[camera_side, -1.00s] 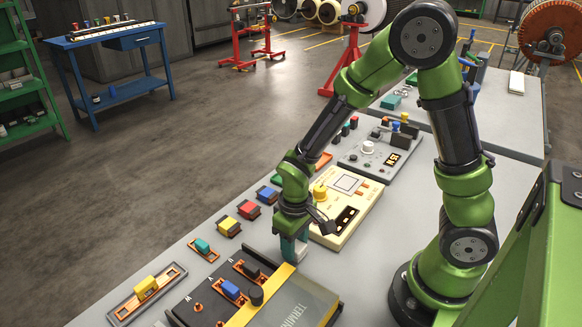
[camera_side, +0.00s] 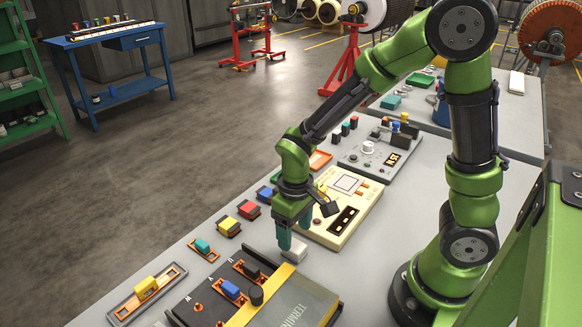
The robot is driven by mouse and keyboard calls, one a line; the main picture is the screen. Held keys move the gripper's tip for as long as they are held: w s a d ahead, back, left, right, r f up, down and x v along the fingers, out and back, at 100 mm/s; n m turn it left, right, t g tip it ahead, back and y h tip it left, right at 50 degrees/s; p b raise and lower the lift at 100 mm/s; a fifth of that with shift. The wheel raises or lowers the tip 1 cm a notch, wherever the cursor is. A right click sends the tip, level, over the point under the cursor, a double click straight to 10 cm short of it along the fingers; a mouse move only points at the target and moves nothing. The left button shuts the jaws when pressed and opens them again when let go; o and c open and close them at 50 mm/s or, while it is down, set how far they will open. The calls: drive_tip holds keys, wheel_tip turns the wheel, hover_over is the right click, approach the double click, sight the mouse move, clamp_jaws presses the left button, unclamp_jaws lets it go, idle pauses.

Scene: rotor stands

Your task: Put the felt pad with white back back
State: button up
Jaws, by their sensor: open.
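A small white block (camera_side: 294,250), which looks like the white-backed felt pad, sits on the grey bench just behind the terminal box. Its felt face cannot be made out. My gripper (camera_side: 294,230) is open above it, with its two teal fingers apart. The near finger's tip is close to the block's left end; whether it touches cannot be told. The block is partly hidden by that finger.
The terminal box (camera_side: 290,306) with blue and black plugs lies in front. A cream instrument (camera_side: 347,222) stands close on the right. Coloured blocks, including yellow (camera_side: 228,225) and red (camera_side: 249,208), line the bench's left edge.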

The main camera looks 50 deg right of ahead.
wheel_tip(320, 180, up, 7)
wheel_tip(320, 180, up, 12)
drive_tip(key=m+t+y, duration=0.2)
drive_tip(key=m+t, duration=0.2)
drive_tip(key=t, duration=0.3)
hover_over(295, 246)
drive_tip(key=s+d, duration=0.2)
drive_tip(key=s, duration=0.4)
drive_tip(key=shift+s+a, duration=0.1)
drive_tip(key=shift+s, duration=0.05)
